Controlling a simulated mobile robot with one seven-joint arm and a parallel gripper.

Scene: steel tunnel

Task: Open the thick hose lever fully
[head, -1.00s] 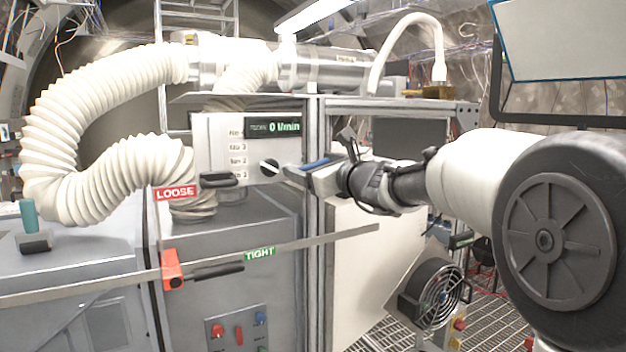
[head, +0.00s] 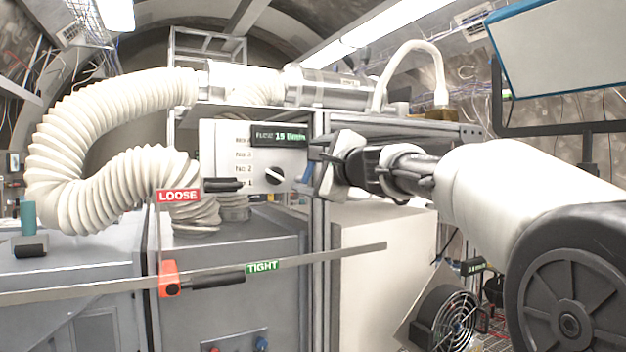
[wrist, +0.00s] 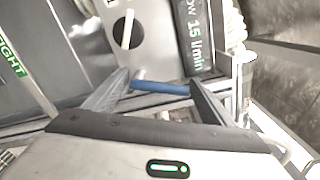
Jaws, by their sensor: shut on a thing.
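A blue lever (wrist: 160,87) lies between the two fingers of my gripper (wrist: 158,98) in the wrist view, beside the control box. My gripper (head: 319,165) is shut on it at the right side of the box in the head view, where the fingers largely hide the lever. The thick white corrugated hose (head: 85,130) loops at the left and comes down behind the box. The display (head: 279,136) reads 15 l/min; it also shows in the wrist view (wrist: 193,35).
The box carries a round knob (head: 274,176) and a black handle (head: 223,185). Below, a long metal bar (head: 330,253) with an orange clamp (head: 169,279) crosses the cabinets. Red LOOSE and green TIGHT labels are nearby. A fan (head: 450,318) stands at lower right.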

